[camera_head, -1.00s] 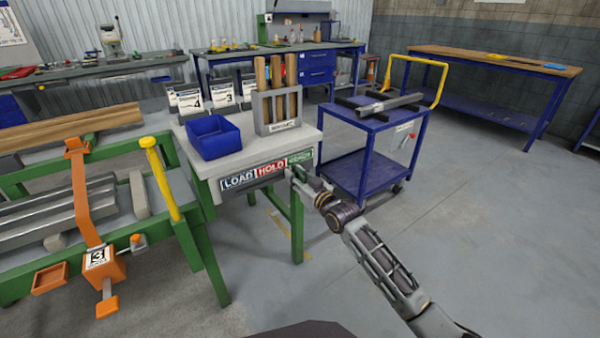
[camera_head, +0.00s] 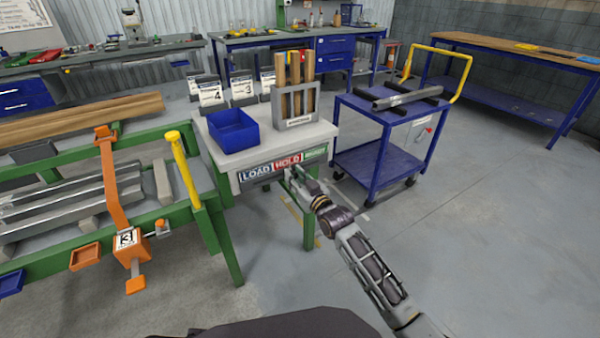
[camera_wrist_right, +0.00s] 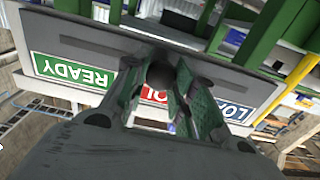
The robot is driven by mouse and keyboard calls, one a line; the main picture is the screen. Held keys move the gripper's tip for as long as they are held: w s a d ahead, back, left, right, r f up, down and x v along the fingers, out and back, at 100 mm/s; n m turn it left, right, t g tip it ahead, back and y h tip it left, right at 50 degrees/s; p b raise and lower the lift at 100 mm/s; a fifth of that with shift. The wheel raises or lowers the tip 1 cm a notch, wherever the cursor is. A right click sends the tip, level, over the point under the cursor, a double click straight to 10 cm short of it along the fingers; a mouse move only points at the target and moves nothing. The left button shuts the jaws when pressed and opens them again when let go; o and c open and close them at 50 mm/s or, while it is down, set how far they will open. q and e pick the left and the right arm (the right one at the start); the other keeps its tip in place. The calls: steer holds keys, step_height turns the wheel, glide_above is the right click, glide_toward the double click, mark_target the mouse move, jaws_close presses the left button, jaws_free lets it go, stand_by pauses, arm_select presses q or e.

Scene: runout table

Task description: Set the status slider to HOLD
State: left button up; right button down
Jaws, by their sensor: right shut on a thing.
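The status strip (camera_head: 262,172) is on the front edge of the small grey-topped table. It reads LOAD in blue, HOLD (camera_head: 288,163) in red and READY in green. My right gripper (camera_head: 290,177) is at the strip, just below the HOLD label. In the right wrist view, which shows the strip upside down, the gripper (camera_wrist_right: 163,92) is shut on a dark round slider knob (camera_wrist_right: 160,75). My left gripper is out of view.
On the table stand a blue bin (camera_head: 233,131), a rack (camera_head: 296,108) of wooden cylinders and number cards. A blue cart (camera_head: 385,115) stands to the right. A green frame with an orange clamp (camera_head: 118,200) is to the left. The floor at right is clear.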

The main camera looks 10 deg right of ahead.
steer(key=shift+s+a+f, duration=0.1)
steer(key=shift+a, duration=0.15)
steer(key=c, duration=1.1)
jaws_free()
steer(key=shift+c, duration=0.2)
steer(key=shift+s, duration=0.1)
steer(key=v, duration=1.1)
steer(key=shift+s+d, duration=0.15)
steer(key=shift+s, duration=0.25)
